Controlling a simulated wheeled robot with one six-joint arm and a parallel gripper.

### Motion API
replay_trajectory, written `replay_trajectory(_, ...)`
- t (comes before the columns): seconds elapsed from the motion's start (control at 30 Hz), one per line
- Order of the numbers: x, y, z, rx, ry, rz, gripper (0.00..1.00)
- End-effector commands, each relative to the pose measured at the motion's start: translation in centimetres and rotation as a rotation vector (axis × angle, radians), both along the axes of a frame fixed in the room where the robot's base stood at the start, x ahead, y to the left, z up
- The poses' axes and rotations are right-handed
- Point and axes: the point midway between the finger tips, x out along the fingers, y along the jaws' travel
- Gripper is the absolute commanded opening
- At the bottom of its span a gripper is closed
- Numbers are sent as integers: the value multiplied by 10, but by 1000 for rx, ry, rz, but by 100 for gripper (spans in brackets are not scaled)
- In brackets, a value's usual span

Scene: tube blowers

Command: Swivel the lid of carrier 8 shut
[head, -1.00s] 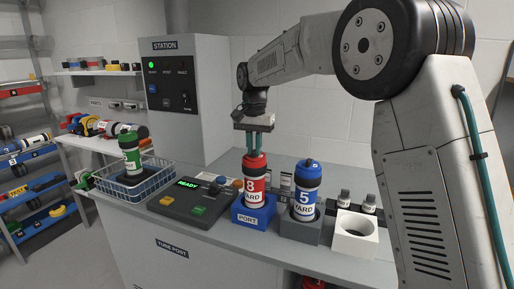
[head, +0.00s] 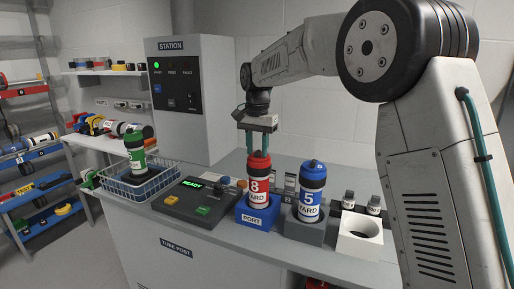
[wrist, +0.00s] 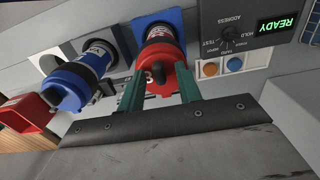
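Carrier 8 (head: 260,193) is a red tube with a white label band and dark bands, upright in the blue PORT block (head: 257,218). Its red lid (head: 258,158) is on top; I cannot tell whether it is fully shut. My gripper (head: 258,150) points down above carrier 8. Its two teal fingers are apart on either side of the lid, with a gap showing between them. The wrist view also shows my gripper (wrist: 160,88) open, with nothing clearly clamped.
Blue carrier 5 (head: 311,192) stands close to the right in a grey block (head: 303,231). A white block with a round hole (head: 360,238) is further right. A control panel (head: 196,199) and a wire basket (head: 140,187) holding a green carrier (head: 135,152) are left. The station cabinet (head: 190,120) stands behind.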

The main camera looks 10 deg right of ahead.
Motion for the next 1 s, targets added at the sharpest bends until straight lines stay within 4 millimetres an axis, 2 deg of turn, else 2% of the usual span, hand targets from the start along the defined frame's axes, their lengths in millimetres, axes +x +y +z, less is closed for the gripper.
replay_trajectory(0.23,0,0,7,-1,-1,0,35)
replay_trajectory(0.5,1,0,52,0,-3,0,35)
replay_trajectory(0.7,1,0,74,0,-1,0,35)
replay_trajectory(1.0,0,0,78,0,0,0,35)
